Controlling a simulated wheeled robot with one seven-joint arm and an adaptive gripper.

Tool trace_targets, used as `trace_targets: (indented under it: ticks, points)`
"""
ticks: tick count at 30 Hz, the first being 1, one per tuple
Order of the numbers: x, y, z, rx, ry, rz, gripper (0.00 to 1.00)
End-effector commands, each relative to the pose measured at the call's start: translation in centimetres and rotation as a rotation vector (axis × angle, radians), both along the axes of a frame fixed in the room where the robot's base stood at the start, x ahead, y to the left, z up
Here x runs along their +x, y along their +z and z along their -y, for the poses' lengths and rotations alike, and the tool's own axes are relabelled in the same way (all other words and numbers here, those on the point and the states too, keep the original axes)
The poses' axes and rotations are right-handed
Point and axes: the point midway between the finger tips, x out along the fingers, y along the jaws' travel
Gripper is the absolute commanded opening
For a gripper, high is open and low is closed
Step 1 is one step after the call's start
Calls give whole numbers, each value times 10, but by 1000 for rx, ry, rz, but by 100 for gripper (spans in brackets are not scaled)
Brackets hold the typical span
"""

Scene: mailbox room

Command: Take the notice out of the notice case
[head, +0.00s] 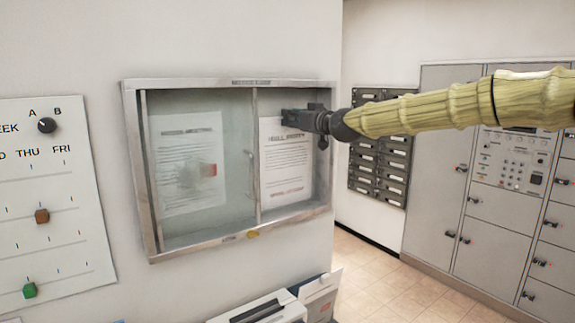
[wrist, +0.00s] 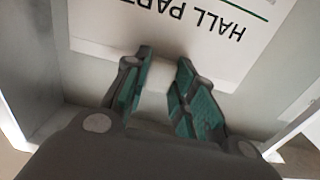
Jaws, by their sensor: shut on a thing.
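The notice case (head: 240,83) is a grey metal frame on the white wall. A glass pane (head: 238,125) covers its left half; the right half looks open. A white notice headed "HALL PARTY" (head: 285,175) hangs upright in the right half. My gripper (head: 292,116) reaches in from the right at the top of this notice. In the wrist view my gripper (wrist: 164,68) is shut on the notice (wrist: 185,38) at its top edge, beside the heading; the exact contact is hard to make out. Another notice (head: 187,165) hangs behind the glass, partly veiled by reflection.
A board with coloured knobs (head: 45,190) hangs on the wall at left. A white box (head: 262,308) stands below the case. Dark mailboxes (head: 378,165) and grey lockers (head: 470,235) line the right wall. The tiled floor (head: 375,285) is clear.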

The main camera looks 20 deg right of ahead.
Motion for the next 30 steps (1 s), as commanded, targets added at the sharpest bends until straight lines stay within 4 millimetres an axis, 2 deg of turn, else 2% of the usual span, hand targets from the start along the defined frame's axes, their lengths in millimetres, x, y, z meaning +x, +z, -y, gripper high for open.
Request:
trace_targets:
  ticks: [30]
  points:
    - [-22, 1, 8, 0, -1, 1, 5]
